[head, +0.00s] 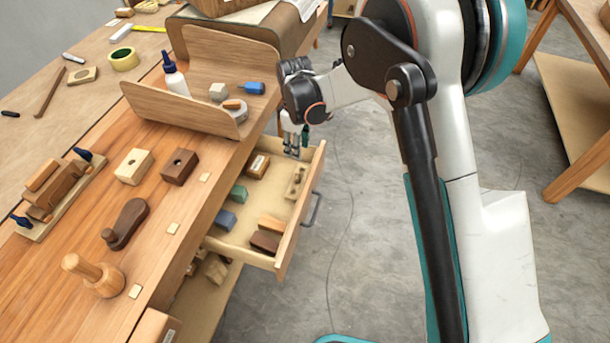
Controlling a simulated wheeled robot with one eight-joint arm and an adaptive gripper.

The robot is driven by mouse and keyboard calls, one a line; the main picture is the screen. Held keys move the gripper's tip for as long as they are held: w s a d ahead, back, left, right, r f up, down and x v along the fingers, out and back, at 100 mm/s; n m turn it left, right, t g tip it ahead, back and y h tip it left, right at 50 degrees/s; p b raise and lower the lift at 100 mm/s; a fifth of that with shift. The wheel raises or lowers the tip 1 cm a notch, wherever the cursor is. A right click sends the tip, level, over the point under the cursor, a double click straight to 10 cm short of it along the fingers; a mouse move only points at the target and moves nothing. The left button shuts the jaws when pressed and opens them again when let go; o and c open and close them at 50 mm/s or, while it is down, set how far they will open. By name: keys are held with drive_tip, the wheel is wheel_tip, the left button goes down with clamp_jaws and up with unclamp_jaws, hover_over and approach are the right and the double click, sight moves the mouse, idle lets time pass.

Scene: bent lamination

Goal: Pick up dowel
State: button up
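My gripper (293,146) points down above the back right part of the open drawer (250,205). Its fingers are small and partly dark here, and I cannot tell whether they are open or shut. I see no object clearly held in it. I cannot single out the dowel for certain. A small brown rounded piece (233,104) lies on a grey ring in the bent wooden tray, left of my gripper. A slim brown stick (50,92) lies far left on the bench. A pale wooden piece with holes (296,182) lies in the drawer below my gripper.
The workbench (150,210) carries drilled blocks, a dark plane-like tool (125,224) and a wooden mallet-like piece (95,275). The bent tray (160,108) holds a glue bottle (175,77) and a blue item (251,88). The drawer holds several blocks.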

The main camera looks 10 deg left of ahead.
sight(298, 173)
wheel_tip(298, 173, down, 9)
drive_tip(key=shift+a+r+b, duration=0.1)
drive_tip(key=shift+r+b, duration=0.05)
drive_tip(key=shift+b, duration=1.1)
drive_tip(key=shift+s+f+b, duration=0.1)
drive_tip(key=shift+f+b, duration=1.2)
drive_tip(key=shift+f, duration=1.45)
drive_tip(key=c, duration=0.8)
